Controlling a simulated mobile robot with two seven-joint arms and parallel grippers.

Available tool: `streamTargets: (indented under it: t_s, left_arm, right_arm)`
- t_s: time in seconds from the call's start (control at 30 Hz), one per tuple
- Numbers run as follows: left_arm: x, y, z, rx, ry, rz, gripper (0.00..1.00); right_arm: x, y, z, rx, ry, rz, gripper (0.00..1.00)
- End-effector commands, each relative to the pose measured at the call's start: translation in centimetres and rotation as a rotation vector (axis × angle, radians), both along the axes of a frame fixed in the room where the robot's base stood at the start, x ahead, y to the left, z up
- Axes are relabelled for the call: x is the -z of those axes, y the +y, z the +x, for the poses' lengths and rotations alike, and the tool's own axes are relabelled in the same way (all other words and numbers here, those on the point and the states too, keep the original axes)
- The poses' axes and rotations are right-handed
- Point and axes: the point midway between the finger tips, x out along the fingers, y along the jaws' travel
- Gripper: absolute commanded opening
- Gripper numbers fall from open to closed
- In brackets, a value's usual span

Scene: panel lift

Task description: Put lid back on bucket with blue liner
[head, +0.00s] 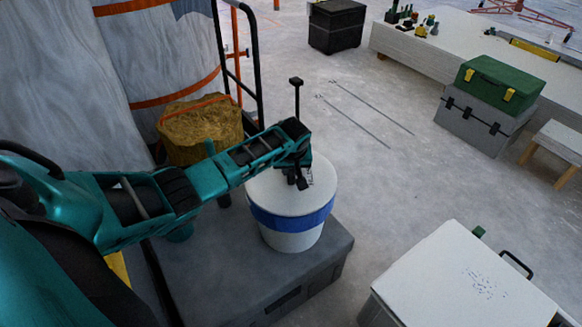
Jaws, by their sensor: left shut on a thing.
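A white bucket (290,242) stands upright on a grey box, with a blue liner (302,222) showing as a band around its upper part. A round white lid (268,190) lies over the bucket's top. It looks level and covers the opening; whether it is fully seated or just above the rim I cannot tell. My left gripper (301,180) is over the lid, pointing down, and is shut on the lid near its middle. The fingertips and the part they grip are small and dark. My right gripper is not in view.
The grey box (225,290) bears the bucket. A white case (465,275) is at lower right, a green toolbox (497,88) further back. The floor between is clear.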

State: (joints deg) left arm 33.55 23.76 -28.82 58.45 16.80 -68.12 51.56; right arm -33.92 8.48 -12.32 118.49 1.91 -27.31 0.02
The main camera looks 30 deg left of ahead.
Motion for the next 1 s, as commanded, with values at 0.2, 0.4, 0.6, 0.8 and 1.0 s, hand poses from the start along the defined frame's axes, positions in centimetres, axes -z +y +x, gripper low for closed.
streamTargets:
  t_s: [0.2, 0.4, 0.6, 0.8, 1.0]
  left_arm:
    - [-0.04, -0.04, 0.04, 0.0, -0.001, -0.001, 0.31]
    - [-0.03, -0.04, 0.02, 0.0, -0.001, -0.001, 0.51]
    - [0.03, -0.04, -0.02, 0.0, 0.001, -0.001, 0.54]
    - [0.02, -0.04, -0.01, 0.0, 0.001, -0.001, 0.73]
    - [0.02, -0.04, -0.02, 0.0, 0.001, -0.001, 0.78]
  right_arm:
    - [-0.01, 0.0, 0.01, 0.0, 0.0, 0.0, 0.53]
    - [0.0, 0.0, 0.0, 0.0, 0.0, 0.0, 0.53]
    - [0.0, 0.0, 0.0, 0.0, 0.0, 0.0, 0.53]
    - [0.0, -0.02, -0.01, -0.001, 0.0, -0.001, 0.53]
    - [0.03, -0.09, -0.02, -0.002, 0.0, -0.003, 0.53]
